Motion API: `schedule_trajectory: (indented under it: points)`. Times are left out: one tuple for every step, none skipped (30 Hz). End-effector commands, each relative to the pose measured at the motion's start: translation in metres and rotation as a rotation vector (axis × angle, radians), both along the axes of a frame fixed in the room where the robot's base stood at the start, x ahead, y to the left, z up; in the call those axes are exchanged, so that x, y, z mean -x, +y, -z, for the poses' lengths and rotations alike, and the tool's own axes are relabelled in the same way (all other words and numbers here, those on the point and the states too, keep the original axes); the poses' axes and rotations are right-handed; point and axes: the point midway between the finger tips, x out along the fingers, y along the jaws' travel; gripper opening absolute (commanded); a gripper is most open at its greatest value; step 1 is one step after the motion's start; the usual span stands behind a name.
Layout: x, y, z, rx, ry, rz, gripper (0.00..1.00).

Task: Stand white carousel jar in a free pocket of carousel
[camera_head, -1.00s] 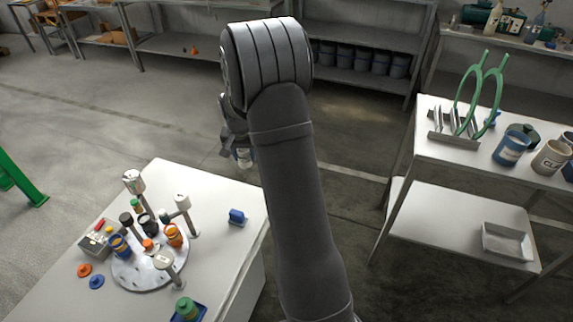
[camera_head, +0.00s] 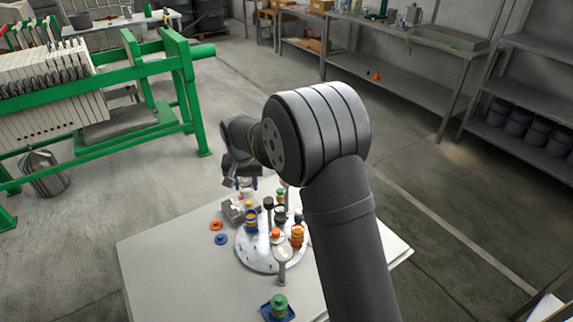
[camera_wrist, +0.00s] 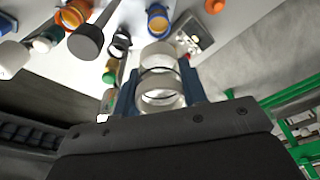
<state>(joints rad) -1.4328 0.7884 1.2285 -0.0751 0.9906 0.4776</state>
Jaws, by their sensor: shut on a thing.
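My gripper (camera_wrist: 158,88) is shut on a white-and-clear jar (camera_wrist: 160,57), held between its two blue fingers in the wrist view. In the head view my gripper (camera_head: 243,181) is above the far part of the white table, just behind the carousel. The carousel (camera_head: 252,262) is a pale round plate.
A post with a pale round head (camera_head: 283,254) rises at the carousel's front. A grey box (camera_head: 233,210), an orange lid (camera_head: 217,225) and a blue lid (camera_head: 221,239) lie left of it. A green-lidded jar (camera_head: 279,303) stands in a blue tray in front. The table's left side is clear.

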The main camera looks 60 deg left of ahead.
Motion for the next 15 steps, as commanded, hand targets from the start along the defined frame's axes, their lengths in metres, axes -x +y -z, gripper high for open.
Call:
schedule_trajectory:
  points:
    - [0.019,-0.007,0.017,0.007,0.001,-0.087,0.17]
    - [0.026,-0.012,0.026,0.007,0.002,-0.138,0.17]
    - [0.033,-0.019,0.036,0.008,0.003,-0.201,0.17]
    - [0.038,-0.023,0.044,0.006,0.003,-0.244,0.17]
    - [0.042,-0.028,0.051,0.006,0.003,-0.286,0.17]
    - [0.046,-0.035,0.059,0.005,0.002,-0.337,0.17]
    - [0.048,-0.040,0.065,0.005,0.003,-0.370,0.17]
    - [0.050,-0.045,0.070,0.005,0.003,-0.402,0.17]
    - [0.052,-0.050,0.076,0.003,0.003,-0.440,0.17]
    - [0.052,-0.054,0.080,0.004,0.003,-0.464,0.17]
    - [0.053,-0.057,0.083,0.003,0.001,-0.487,0.17]
    - [0.054,-0.061,0.087,0.002,0.001,-0.513,0.17]
    - [0.055,-0.064,0.089,0.001,0.002,-0.527,0.17]
    - [0.055,-0.066,0.091,0.000,0.001,-0.541,0.17]
    - [0.055,-0.068,0.093,0.000,0.001,-0.555,0.17]
